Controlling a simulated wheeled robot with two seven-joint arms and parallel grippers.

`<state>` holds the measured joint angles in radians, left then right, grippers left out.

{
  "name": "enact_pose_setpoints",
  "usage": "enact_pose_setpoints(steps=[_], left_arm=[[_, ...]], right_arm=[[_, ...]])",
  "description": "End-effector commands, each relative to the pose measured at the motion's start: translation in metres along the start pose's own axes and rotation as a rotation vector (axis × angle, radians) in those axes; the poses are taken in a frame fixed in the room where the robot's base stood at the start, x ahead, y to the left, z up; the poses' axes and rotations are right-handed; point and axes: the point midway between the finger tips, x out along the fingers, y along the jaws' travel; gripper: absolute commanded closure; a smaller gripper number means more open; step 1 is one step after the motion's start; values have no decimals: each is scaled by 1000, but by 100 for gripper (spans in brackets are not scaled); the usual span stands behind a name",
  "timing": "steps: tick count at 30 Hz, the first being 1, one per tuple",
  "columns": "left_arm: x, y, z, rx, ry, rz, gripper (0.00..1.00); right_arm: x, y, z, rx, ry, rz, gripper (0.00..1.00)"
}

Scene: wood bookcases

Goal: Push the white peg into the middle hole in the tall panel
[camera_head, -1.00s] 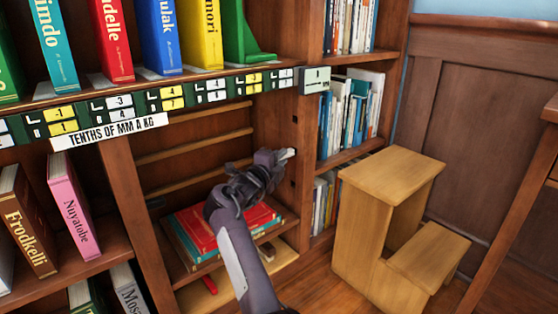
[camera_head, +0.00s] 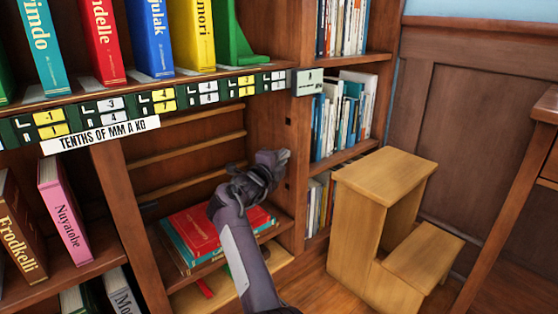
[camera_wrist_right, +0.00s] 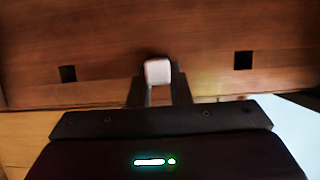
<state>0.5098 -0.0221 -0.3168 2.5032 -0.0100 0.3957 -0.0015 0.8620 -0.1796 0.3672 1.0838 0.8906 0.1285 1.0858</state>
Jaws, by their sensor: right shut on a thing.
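The tall panel (camera_head: 268,108) is the wooden upright at the right side of the open bookcase bay. Its upper hole (camera_head: 288,121) and lower hole (camera_head: 289,184) show as small dark squares; my gripper hides the middle one. My right gripper (camera_head: 281,156) is at the panel between those holes. In the right wrist view it (camera_wrist_right: 158,92) is shut on the white peg (camera_wrist_right: 158,72), whose pale square end faces the camera. A dark edge shows just above the peg; how deep it sits I cannot tell. The two outer holes (camera_wrist_right: 67,73) (camera_wrist_right: 243,60) are empty. My left gripper is out of view.
Red and teal books (camera_head: 197,230) lie on the low shelf beneath my right arm. A wooden step stool (camera_head: 382,180) stands to the right. The shelf above holds upright books and a green bookend (camera_head: 232,40). A labelled strip (camera_head: 160,100) runs along its edge.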

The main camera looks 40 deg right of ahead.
Motion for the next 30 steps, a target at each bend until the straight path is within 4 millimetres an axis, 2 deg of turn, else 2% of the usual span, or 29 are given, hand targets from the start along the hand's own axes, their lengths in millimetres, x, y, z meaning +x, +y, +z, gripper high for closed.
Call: enact_pose_setpoints(steps=[9,10,15,16,30], left_arm=[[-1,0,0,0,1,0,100],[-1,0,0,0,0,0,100],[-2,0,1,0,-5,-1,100],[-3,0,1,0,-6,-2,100],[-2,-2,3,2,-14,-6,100]], right_arm=[[8,0,-3,0,0,-1,100],[8,0,-3,0,0,0,81],[8,0,-4,0,1,0,59],[8,0,-4,0,1,0,57],[8,2,-4,-2,3,4,57]])
